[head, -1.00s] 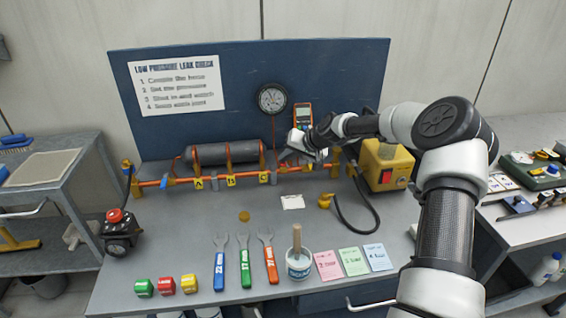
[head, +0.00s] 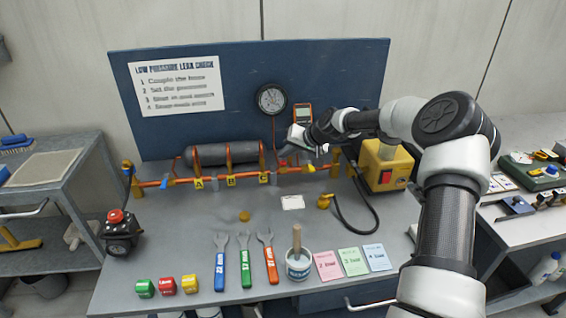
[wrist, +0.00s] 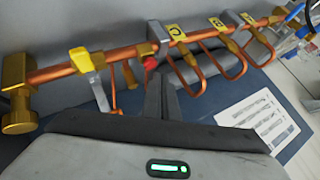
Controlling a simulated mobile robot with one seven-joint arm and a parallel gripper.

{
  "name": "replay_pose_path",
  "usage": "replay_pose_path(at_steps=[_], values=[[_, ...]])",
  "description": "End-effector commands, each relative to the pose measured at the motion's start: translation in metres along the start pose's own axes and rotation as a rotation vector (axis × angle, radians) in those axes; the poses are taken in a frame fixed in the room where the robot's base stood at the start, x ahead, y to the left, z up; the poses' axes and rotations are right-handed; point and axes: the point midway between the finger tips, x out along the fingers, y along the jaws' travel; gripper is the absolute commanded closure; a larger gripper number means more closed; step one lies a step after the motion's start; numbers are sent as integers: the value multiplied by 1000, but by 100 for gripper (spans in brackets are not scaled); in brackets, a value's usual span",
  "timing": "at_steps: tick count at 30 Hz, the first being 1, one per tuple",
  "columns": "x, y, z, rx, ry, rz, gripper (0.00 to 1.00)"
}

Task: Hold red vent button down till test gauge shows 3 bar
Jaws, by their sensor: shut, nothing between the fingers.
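My gripper (wrist: 165,92) is shut and empty, above the right part of the copper pipe (wrist: 120,58). In the wrist view a small red button (wrist: 150,62) shows on the pipe just beside my fingertips, near the C tag. I cannot tell whether the fingers touch it. In the head view my gripper (head: 285,150) hangs over the pipe below the round test gauge (head: 271,99) on the blue back panel. The gauge's needle is too small to read.
A yellow-handled valve (wrist: 82,62) sits on the pipe beside the button. A yellow box (head: 388,165) with a red switch stands to the right. A black device with a red knob (head: 115,215) stands at the left. Wrenches, coloured blocks and a pot (head: 299,265) line the front.

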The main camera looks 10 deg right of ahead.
Motion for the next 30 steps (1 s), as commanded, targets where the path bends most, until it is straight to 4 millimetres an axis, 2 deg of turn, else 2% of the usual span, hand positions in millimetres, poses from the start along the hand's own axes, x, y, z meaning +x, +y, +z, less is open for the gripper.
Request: replay_pose_path(at_steps=[5,19,30], values=[[-3,-2,-3,-1,1,0,100],[-34,-25,-25,-2,2,0,100],[-35,-26,-26,0,1,0,100]])
